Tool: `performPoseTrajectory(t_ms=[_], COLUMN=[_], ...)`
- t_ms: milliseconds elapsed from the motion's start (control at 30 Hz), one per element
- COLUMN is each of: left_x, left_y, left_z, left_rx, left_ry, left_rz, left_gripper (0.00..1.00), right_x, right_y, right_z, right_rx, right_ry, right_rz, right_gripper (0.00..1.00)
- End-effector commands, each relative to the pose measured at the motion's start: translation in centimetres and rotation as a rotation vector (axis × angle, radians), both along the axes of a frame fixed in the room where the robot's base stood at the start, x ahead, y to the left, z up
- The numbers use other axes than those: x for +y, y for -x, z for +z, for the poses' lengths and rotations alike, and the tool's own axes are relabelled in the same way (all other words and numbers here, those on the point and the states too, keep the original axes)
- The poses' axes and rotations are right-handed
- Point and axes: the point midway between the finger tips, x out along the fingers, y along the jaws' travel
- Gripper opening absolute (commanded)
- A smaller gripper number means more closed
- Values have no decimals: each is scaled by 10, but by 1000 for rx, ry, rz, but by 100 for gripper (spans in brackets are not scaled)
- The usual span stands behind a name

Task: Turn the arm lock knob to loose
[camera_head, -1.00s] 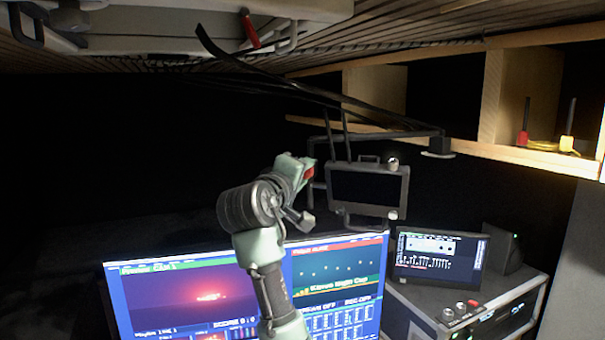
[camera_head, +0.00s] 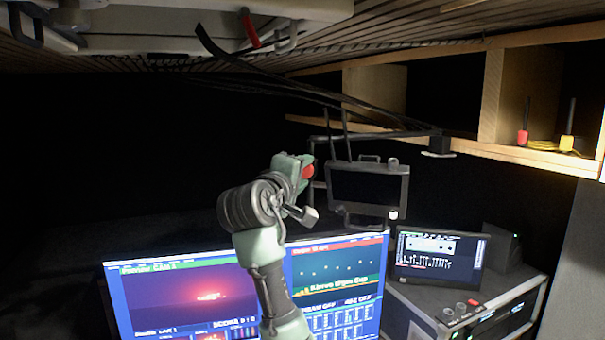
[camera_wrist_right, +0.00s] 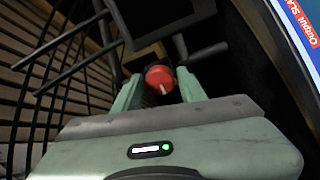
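The arm lock knob, round and red, sits on the monitor arm and shows in the head view (camera_head: 308,172) just left of the small dark monitor (camera_head: 368,187). In the right wrist view the knob (camera_wrist_right: 159,78) has a short white mark pointing down toward my gripper. My right gripper (camera_head: 297,167) is at the knob. In the wrist view its green fingers (camera_wrist_right: 160,88) stand apart, one on each side of the knob and very close to it. Whether they press on it I cannot tell. My left gripper is not in view.
A large lit screen (camera_head: 335,280) stands below my right arm. A tablet (camera_head: 438,256) and a rack case (camera_head: 500,315) are at the right.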

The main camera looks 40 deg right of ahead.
Motion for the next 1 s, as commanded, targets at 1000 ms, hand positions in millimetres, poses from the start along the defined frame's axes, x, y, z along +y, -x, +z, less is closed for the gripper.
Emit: performPoseTrajectory(t_ms=[1000], left_x=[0], left_y=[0], left_z=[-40], left_rx=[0], left_ry=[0], left_rz=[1], left_gripper=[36], right_x=[69], right_y=[36], right_z=[0], right_rx=[0], right_ry=[0], right_rz=[-1], right_gripper=[41])
